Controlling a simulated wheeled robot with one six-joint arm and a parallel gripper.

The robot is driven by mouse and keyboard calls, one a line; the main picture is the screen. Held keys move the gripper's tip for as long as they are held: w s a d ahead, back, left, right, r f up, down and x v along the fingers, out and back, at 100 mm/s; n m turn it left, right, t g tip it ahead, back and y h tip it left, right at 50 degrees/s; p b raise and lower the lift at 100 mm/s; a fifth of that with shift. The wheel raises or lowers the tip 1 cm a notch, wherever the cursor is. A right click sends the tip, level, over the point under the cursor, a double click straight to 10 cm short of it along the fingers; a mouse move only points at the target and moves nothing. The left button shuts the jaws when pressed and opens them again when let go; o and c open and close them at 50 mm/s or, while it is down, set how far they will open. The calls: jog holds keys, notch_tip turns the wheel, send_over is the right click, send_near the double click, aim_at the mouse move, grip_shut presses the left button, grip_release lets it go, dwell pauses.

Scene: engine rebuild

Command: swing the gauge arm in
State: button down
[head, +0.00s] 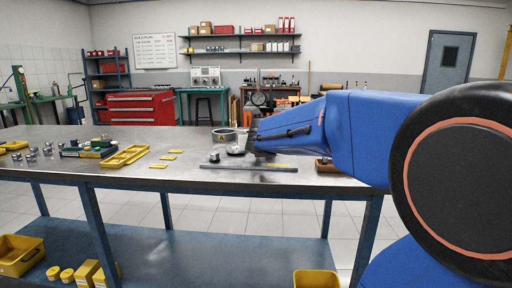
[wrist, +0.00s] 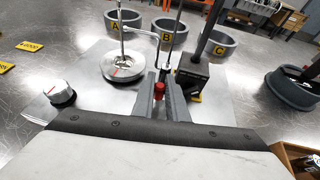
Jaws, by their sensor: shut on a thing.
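In the wrist view the two grey fingers of my gripper (wrist: 163,98) are closed around a small red-tipped part (wrist: 158,88), which seems to belong to the gauge arm. A thin bent metal rod, seemingly the gauge arm (wrist: 143,33), runs from an upright rod over a round metal disc (wrist: 123,68) with a red mark toward my fingers. A dark block (wrist: 192,74) with a dark post stands just right of the fingers. In the head view my blue arm reaches in from the right, and its dark gripper (head: 254,140) is over the bench; the grasp itself is hidden there.
Rings marked A (wrist: 123,20), B (wrist: 169,30) and C (wrist: 216,44) stand behind. A grey knob (wrist: 60,92) sits to the left, and another ring (wrist: 292,90) to the right. In the head view, a yellow tray (head: 125,156) is on the bench (head: 120,175) at left.

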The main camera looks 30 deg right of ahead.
dwell(0.5)
jog(key=c, duration=1.7)
grip_release()
jog(key=shift+c, duration=0.2)
